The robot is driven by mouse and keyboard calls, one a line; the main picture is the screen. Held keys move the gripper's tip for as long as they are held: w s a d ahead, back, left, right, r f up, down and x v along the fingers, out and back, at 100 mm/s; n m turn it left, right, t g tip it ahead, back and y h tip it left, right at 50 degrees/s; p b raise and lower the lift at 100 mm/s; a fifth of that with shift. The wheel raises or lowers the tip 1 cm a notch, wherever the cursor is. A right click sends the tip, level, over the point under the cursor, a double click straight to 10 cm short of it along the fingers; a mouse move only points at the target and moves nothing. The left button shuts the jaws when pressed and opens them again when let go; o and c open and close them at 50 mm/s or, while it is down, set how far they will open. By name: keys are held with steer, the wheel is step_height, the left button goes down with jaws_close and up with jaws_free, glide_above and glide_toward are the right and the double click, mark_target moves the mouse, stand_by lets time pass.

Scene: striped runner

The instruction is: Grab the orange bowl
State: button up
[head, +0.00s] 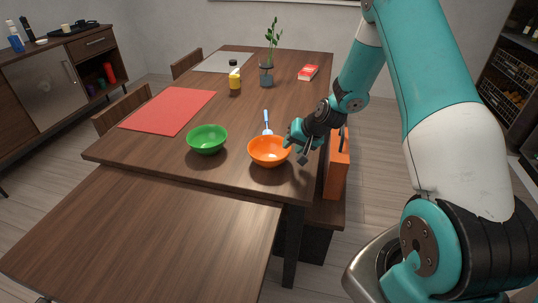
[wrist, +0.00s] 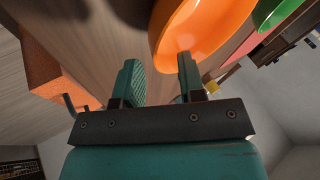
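The orange bowl (head: 268,152) stands upright near the front right corner of the wooden table (head: 180,170). My gripper (head: 296,151) is at the bowl's right side in the head view, close to its rim. In the wrist view, the bowl (wrist: 208,32) fills the top middle. My gripper (wrist: 159,72) is open there, with nothing between its fingers. One finger overlaps the bowl in the picture and the other is outside it. I cannot tell whether either finger touches the bowl.
A green bowl (head: 207,139) stands left of the orange one. A blue utensil (head: 267,124) lies behind it. An orange bag-like object (head: 338,170) is beside the table's right edge.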

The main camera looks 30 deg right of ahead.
mark_target(285, 152)
steer(key=shift+p+x, duration=0.5)
steer(key=shift+x, duration=2.2)
steer(key=shift+s, duration=0.1)
jaws_close()
